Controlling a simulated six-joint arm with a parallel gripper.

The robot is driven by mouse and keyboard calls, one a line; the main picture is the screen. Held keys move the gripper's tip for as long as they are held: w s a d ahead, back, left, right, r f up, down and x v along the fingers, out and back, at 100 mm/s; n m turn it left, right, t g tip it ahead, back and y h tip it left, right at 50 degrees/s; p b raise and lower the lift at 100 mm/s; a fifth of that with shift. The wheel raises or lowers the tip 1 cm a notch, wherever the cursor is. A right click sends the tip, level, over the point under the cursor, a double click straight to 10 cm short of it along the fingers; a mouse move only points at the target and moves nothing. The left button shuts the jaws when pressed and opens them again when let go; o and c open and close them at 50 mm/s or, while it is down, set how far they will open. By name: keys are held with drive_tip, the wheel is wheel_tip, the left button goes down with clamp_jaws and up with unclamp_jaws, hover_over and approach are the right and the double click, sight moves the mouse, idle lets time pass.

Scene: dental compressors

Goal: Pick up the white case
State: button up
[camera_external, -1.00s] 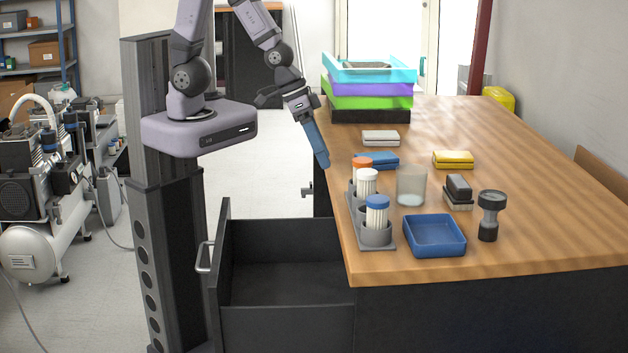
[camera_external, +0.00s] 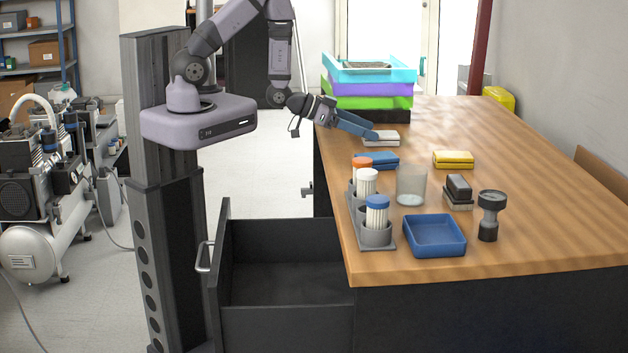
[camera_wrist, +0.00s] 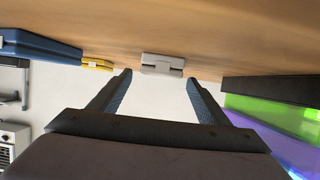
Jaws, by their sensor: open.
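The white case (camera_external: 381,138) lies flat on the wooden table, in front of the stacked trays. It also shows in the wrist view (camera_wrist: 162,65), ahead of my fingers and roughly centred between them. My gripper (camera_external: 374,134) is open and empty, reaching in from the left over the table edge, with its fingertips close to the case's left side. In the wrist view my gripper's two fingers (camera_wrist: 158,78) are spread apart with a clear gap. I cannot tell whether a fingertip touches the case.
A blue case (camera_external: 376,161) and a yellow case (camera_external: 453,159) lie nearer the camera. Stacked trays (camera_external: 369,89) stand behind. A glass (camera_external: 411,186), a bottle rack (camera_external: 374,235) and a blue tray (camera_external: 435,250) occupy the front. The table's right side is clear.

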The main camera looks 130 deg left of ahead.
sight(381, 133)
drive_tip(key=shift+p+x, duration=0.6)
drive_tip(key=shift+x, duration=1.9)
drive_tip(key=c, duration=1.2)
